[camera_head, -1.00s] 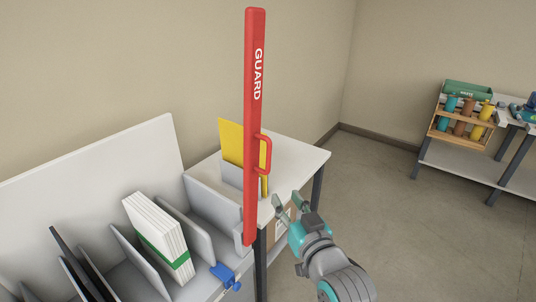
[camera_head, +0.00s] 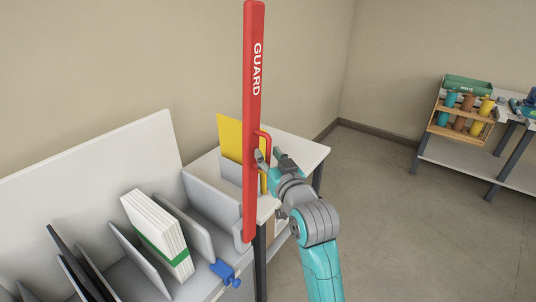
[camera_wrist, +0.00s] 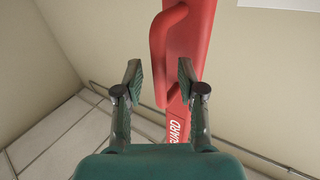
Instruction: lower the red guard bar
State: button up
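The red guard bar (camera_head: 253,100) stands upright beside the white table, with "GUARD" lettered on it. Its red side handle (camera_head: 266,143) is near my gripper (camera_head: 268,154). In the wrist view the handle (camera_wrist: 158,60) lies ahead, between the lines of my two fingers, and the bar (camera_wrist: 190,45) fills the space to its right. My gripper (camera_wrist: 159,82) is open, with a clear gap between the fingertips and nothing held. I cannot tell from the frames whether a fingertip touches the handle.
A grey-white sorter with slots (camera_head: 142,240) holds a stack of white paper (camera_head: 155,232) with a green band. A blue clamp (camera_head: 226,273) sits on its front edge. A yellow sheet (camera_head: 229,135) stands behind the bar. Floor to the right (camera_head: 400,220) is clear.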

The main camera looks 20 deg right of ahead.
jog(key=shift+w, duration=0.5)
grip_shut()
jog(key=shift+a, duration=0.1)
